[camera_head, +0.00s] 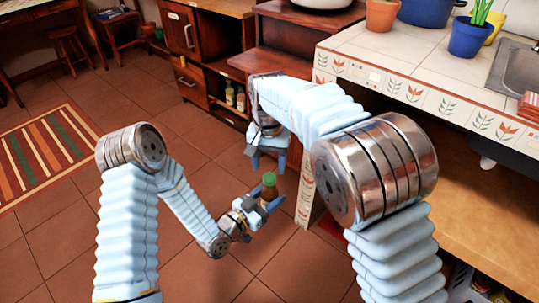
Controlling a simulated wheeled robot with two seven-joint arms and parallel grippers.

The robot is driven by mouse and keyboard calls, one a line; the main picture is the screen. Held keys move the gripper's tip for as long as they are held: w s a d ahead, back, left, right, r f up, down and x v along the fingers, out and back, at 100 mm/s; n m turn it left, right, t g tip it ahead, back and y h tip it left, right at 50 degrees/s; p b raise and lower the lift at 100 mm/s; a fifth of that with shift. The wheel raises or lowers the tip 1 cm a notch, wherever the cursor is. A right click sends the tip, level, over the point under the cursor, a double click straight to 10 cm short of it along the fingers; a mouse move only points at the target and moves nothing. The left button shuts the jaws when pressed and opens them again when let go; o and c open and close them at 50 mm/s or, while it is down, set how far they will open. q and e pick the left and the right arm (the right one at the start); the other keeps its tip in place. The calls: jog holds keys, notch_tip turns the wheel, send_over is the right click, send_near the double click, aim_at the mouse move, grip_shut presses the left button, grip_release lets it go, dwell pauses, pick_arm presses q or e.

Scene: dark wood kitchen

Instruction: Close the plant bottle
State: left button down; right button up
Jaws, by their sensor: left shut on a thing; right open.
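The plant bottle (267,193) is a small brownish bottle with a green top (269,179), roughly upright near the middle of the head view. My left gripper (268,200) is shut on its body and holds it in the air over the floor. My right gripper (267,166) is open, with its fingers pointing down just above the green top. I cannot tell whether the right fingers touch the top, or whether the green top is seated on the bottle.
A tiled counter (350,43) stands at the right with a terracotta pot (381,15), a blue plant pot (467,38) and a sink (512,72). A wooden cabinet (190,40) with small bottles on a low shelf stands behind. A striped rug (42,158) lies left; the tiled floor between is clear.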

aim_at(270, 177)
jog(key=n, duration=0.3)
jog(key=r+n, duration=0.1)
jog(key=n, duration=0.1)
jog(key=shift+r+n, duration=0.1)
jog(key=shift+n, duration=0.3)
notch_tip(270, 177, up, 2)
jog(key=n, duration=0.6)
jog(key=shift+w, duration=0.15)
jog(key=shift+f, duration=4)
grip_shut()
jog(key=shift+o, duration=0.7)
grip_release()
